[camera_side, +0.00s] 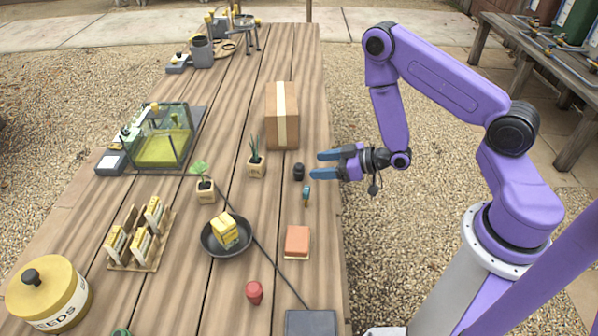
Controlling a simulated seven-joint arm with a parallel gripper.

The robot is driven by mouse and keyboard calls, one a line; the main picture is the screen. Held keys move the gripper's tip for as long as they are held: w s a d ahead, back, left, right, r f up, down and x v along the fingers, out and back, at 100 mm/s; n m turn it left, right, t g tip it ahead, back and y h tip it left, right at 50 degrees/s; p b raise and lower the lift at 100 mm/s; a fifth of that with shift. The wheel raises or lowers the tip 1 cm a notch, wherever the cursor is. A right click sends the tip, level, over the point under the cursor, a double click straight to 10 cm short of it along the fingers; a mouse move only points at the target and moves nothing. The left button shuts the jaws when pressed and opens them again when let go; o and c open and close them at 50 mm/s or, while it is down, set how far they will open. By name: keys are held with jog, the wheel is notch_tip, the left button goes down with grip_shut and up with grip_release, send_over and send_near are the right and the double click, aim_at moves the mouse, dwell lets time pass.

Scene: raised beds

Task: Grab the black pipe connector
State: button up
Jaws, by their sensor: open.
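A small black piece (298,172), which looks like the black pipe connector, stands upright on the wooden table near its right edge, in front of the cardboard box. My gripper (318,165) reaches in from the right at the table's edge, its two blue fingers apart and pointing left. Nothing shows between the fingers. The fingertips are just right of the black piece; I cannot tell from this view how far above the table they are.
The cardboard box (269,130) stands behind, a potted plant (256,168) to the left. A salmon block (297,240), black pan (226,252) and red piece (254,292) are nearer. A dark cable crosses the table.

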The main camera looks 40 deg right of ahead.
aim_at(299, 172)
jog(key=shift+f, duration=0.85)
jog(key=shift+x, duration=3.75)
jog(key=c, duration=1.1)
